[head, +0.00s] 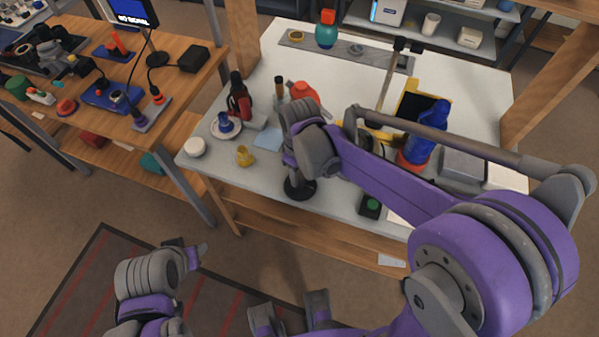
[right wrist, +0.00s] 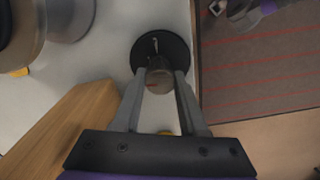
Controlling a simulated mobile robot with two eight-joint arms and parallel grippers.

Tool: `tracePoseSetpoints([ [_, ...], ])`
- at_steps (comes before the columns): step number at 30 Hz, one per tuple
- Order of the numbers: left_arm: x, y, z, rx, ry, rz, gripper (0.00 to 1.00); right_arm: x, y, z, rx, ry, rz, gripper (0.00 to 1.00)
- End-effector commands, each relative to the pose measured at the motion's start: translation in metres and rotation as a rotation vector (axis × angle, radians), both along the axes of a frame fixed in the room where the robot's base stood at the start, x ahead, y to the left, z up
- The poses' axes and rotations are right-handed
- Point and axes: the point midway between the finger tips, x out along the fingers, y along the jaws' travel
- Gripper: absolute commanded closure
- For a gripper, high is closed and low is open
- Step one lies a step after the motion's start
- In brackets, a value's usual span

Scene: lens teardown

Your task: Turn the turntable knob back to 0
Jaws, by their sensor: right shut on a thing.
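The turntable (head: 299,189) is a small black disc near the front edge of the white-topped table, below my right wrist in the head view. In the right wrist view the black disc (right wrist: 151,40) lies just beyond the fingertips. My right gripper (right wrist: 161,76) is shut on a grey-brown round knob (right wrist: 160,82) with a small red mark, one finger on each side. The dial scale and any 0 mark cannot be read. In the head view my right arm hides the right fingertips. My left gripper (head: 194,252) is low over the floor mat, apart from the table; its opening is unclear.
A white saucer (head: 215,130) with a blue part, a yellow part (head: 244,156) and a white round jar (head: 194,147) stand left of the turntable. A green-topped black box (head: 370,206) stands to its right. A blue bottle (head: 428,130) stands farther back.

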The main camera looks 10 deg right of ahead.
Motion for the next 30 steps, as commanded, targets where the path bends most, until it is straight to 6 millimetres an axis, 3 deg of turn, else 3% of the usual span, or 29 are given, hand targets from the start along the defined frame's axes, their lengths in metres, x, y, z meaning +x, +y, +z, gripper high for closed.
tracePoseSetpoints([
  [16, -0.0001, 0.0000, -0.0004, 0.000, 0.000, 0.000, 0.50, 0.0001, -0.0002, 0.0004, 0.000, 0.000, 0.024, 1.00],
  [17, -0.0001, 0.0000, -0.0004, 0.000, 0.000, 0.000, 0.50, 0.0001, -0.0002, 0.0004, 0.000, 0.000, 0.024, 0.55],
  [21, -0.0001, 0.0000, -0.0004, 0.000, 0.000, 0.000, 0.50, 0.0001, -0.0001, 0.0003, 0.000, 0.000, 0.024, 0.30],
  [30, -0.0001, 0.0000, -0.0004, 0.000, 0.000, 0.000, 0.50, 0.0000, 0.0000, 0.0010, 0.000, 0.000, 0.024, 0.28],
])
